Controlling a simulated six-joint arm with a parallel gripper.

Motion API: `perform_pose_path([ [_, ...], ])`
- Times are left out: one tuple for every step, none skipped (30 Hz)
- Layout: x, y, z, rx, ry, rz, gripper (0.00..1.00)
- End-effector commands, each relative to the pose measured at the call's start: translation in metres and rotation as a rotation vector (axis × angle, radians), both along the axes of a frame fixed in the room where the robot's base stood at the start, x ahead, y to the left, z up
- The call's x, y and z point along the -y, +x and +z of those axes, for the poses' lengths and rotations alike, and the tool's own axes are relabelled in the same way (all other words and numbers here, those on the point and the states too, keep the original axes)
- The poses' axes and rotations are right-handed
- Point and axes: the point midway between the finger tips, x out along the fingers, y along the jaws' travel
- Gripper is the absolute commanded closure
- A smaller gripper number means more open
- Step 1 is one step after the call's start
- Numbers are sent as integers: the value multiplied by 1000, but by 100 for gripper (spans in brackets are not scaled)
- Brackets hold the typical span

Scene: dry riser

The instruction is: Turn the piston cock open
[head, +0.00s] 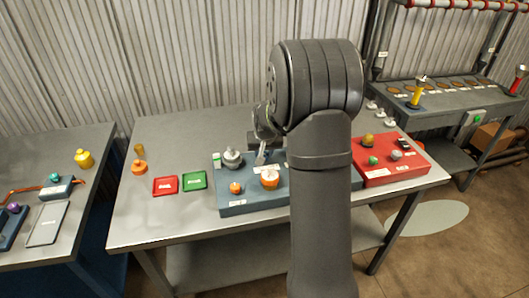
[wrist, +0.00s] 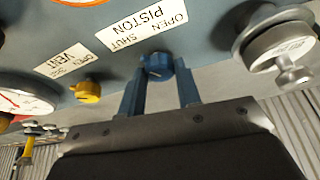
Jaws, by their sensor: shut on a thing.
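The piston cock is a small blue knob (wrist: 155,66) on the grey-blue panel, beside a white label (wrist: 142,28) reading PISTON, OPEN and SHUT, upside down in the wrist view. My gripper (wrist: 160,78) has its two blue-grey fingers on either side of this knob and is shut on it. I cannot tell for certain which marking the knob points to. In the head view my gripper (head: 262,145) is over the back of the blue panel box (head: 245,208), and my arm hides part of the box. The piston knob cannot be made out there.
A yellow knob (wrist: 87,92) with a VENT label (wrist: 67,60) sits left of the piston knob, near a gauge (wrist: 22,101). A silver fitting (wrist: 276,47) is at right. Red (head: 165,185) and green (head: 194,181) trays and a red box (head: 385,176) flank the panel box.

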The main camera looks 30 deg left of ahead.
Motion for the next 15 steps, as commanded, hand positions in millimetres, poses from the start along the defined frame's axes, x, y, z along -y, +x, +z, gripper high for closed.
perform_pose_path([
  [-1,-1,-1,-1,-3,-37,92],
  [-1,-1,-1,-1,-3,-64,92],
  [-1,-2,-1,-1,-3,-99,92],
  [-1,-2,-1,-1,-2,-126,92],
  [-2,-2,-1,0,-3,-151,92],
  [-2,-2,-1,0,-3,-188,92],
  [-2,-2,-1,-1,-4,-215,92],
  [-2,-2,-1,-1,-4,-244,92],
  [-2,-2,-1,-1,-3,-280,92],
  [-3,-2,-1,-1,-3,-307,92],
  [-3,-3,-1,-1,-4,-336,92],
  [-3,-3,-1,0,-4,-373,92],
  [-4,-3,-1,-1,-3,-402,92],
  [-4,-3,-1,0,-4,-430,92],
  [-4,-3,-1,-1,-4,-469,92],
])
